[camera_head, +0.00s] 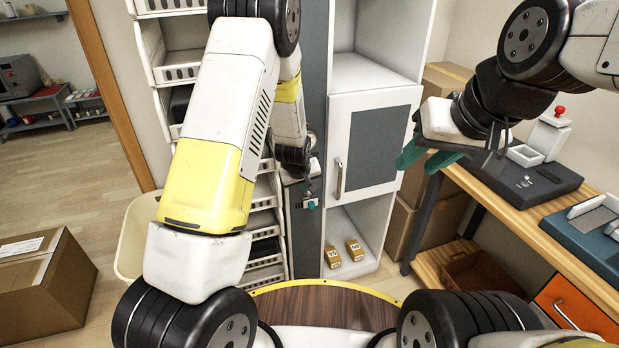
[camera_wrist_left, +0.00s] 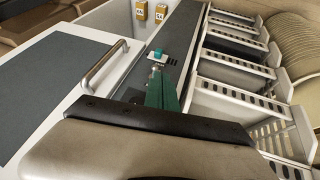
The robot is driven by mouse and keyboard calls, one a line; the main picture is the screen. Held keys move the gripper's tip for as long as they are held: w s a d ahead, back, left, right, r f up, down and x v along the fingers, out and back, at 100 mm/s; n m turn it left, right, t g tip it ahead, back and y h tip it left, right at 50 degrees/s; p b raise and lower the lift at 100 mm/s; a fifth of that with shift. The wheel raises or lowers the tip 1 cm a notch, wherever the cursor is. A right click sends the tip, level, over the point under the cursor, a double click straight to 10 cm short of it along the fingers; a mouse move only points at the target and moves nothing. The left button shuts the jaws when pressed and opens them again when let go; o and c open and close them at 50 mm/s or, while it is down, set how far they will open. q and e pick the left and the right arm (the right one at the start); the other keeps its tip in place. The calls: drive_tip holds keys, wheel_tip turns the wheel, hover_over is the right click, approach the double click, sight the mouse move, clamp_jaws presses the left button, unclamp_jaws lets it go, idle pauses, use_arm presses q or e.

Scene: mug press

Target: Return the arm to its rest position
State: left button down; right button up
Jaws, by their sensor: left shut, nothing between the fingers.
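My left arm comes in from the left in the head view and reaches down in front of the grey column. My left gripper (camera_wrist_left: 163,90) has its teal fingers together with nothing between them, in front of the grey column (camera_wrist_left: 190,28) in the left wrist view. Its fingertips are hard to make out in the head view. A small teal part (camera_wrist_left: 158,56) sits on the column beyond the fingers; I cannot tell whether they touch. My right gripper (camera_head: 427,158) has its teal fingers apart and is empty, near the left end of the wooden workbench.
A white cabinet (camera_head: 372,145) with a grey door and bar handle stands right of the column. White slotted shelves (camera_head: 178,73) stand left. Two tan boxes labelled N5 (camera_head: 354,250) and similar lie in the lower compartment. The workbench (camera_head: 559,232) fills the right; a carton (camera_head: 45,285) is at left.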

use_arm(q)
drive_tip(key=shift+r, duration=0.1)
drive_tip(key=s+a+r, duration=0.1)
drive_tip(key=s+r, duration=0.3)
drive_tip(key=r, duration=0.3)
drive_tip(key=s+a+r+m+h, duration=0.1)
drive_tip(key=s+r, duration=0.2)
drive_tip(key=r, duration=0.4)
drive_tip(key=s+a+r, duration=0.1)
drive_tip(key=s+r, duration=0.3)
drive_tip(key=r, duration=0.3)
drive_tip(key=s+a+r+m, duration=0.1)
drive_tip(key=s+r, duration=0.4)
drive_tip(key=s, duration=0.5)
drive_tip(key=s+a+r+m, duration=0.2)
drive_tip(key=s+r, duration=0.3)
drive_tip(key=s, duration=0.6)
drive_tip(key=shift+a+r+m+h, duration=0.25)
drive_tip(key=shift+a+m+h, duration=0.05)
drive_tip(key=shift+w, duration=0.1)
